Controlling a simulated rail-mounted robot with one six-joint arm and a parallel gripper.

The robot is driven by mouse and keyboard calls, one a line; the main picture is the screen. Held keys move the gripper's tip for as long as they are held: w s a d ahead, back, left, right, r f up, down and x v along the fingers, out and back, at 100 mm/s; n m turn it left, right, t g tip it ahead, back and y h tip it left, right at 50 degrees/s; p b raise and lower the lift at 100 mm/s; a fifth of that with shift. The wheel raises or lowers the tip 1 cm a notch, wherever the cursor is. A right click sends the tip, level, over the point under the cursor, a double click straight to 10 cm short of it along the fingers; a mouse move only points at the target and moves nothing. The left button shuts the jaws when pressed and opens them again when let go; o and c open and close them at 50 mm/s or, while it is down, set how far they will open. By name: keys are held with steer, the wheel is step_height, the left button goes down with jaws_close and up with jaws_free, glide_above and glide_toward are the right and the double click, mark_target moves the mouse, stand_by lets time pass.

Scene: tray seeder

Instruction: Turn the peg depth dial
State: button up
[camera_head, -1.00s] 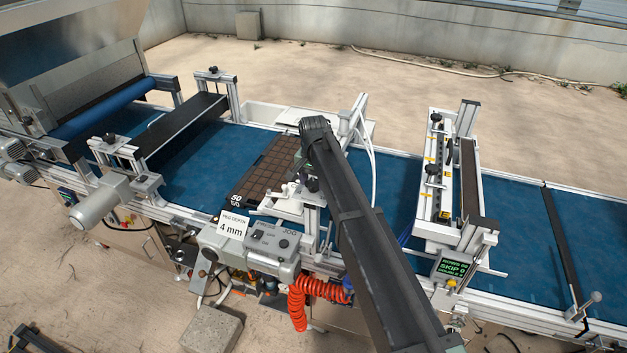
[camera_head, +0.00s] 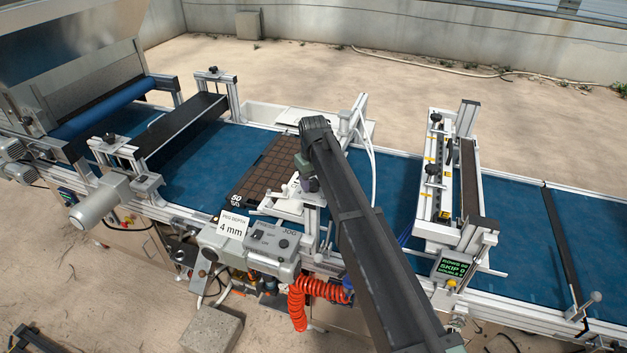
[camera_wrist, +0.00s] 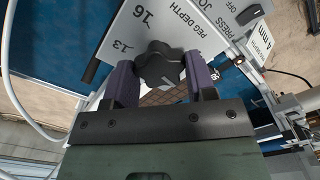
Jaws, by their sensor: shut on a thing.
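The peg depth dial is a black lobed knob (camera_wrist: 161,66) on a pale panel (camera_wrist: 185,28) marked "PEG DEPTH", with the numbers 13 and 16 readable in the wrist view. My gripper (camera_wrist: 163,82) has its two purple fingers on either side of the knob and is shut on it. A light mark shows on the knob's face. The other scale numbers are hidden or too small to read. In the head view my arm covers the dial. A card (camera_head: 232,227) reads "PEG DEPTH 4 mm".
A dark seed tray (camera_head: 268,168) lies on the blue belt (camera_head: 190,165) left of my arm. The control box (camera_head: 262,241) with a "JOG" label stands at the belt's front edge, with an orange coiled hose (camera_head: 299,305) below. A gantry (camera_head: 432,180) stands to the right.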

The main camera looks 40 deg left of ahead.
mark_target(313, 182)
steer(key=n, duration=0.4)
steer(key=shift+n, duration=1.9)
steer(key=o, duration=0.9)
step_height(313, 182, up, 11)
steer(key=p, duration=1)
steer(key=shift+f+p, duration=0.1)
steer(key=shift+p, duration=0.3)
